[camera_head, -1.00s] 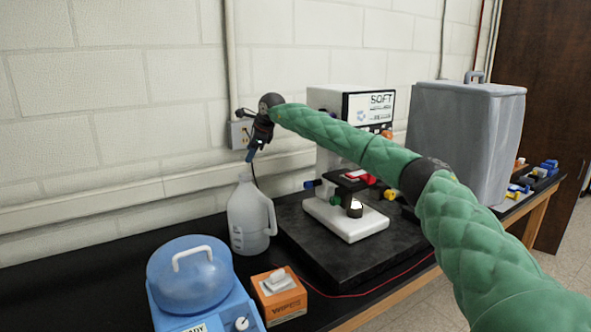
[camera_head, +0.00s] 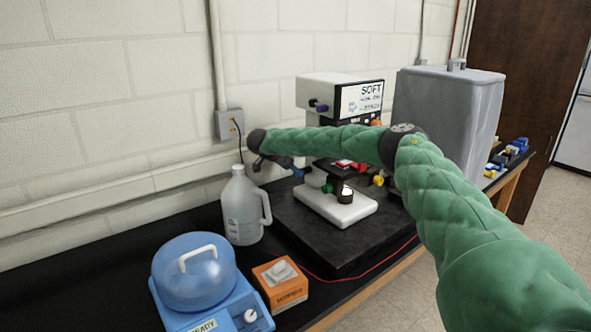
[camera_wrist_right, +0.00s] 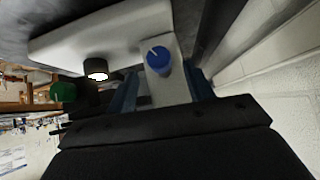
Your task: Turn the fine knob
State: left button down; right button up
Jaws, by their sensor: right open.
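The microscope (camera_head: 342,208) stands on a black slab, with a white base, a dark stage and several coloured knobs. A blue knob with a white mark (camera_wrist_right: 158,60) faces the right wrist camera. A green knob (camera_wrist_right: 63,93) is left of it in that view and also shows in the head view (camera_head: 328,188). No label tells which knob is the fine one. My right gripper (camera_head: 302,173) is open beside the microscope's left side. In the wrist view its blue fingers (camera_wrist_right: 162,84) lie either side of the blue knob; contact cannot be seen. My left gripper is out of view.
A white jug (camera_head: 243,212) stands close left of the slab (camera_head: 335,258). A wipes box (camera_head: 280,285) and a blue domed device (camera_head: 195,275) are at the front left. A grey case (camera_head: 450,125) stands right, behind my arm. A red cable runs along the slab's front.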

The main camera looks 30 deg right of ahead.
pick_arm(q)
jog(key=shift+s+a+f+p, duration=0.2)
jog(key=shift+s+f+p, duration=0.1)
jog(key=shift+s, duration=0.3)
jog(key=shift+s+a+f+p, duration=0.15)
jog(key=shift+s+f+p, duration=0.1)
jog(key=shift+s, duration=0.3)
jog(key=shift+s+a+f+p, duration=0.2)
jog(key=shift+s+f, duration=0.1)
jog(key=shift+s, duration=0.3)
pick_arm(e)
jog(key=shift+x, duration=2.05)
jog(key=c, duration=1)
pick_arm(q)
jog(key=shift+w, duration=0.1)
pick_arm(e)
jog(key=shift+o, duration=0.2)
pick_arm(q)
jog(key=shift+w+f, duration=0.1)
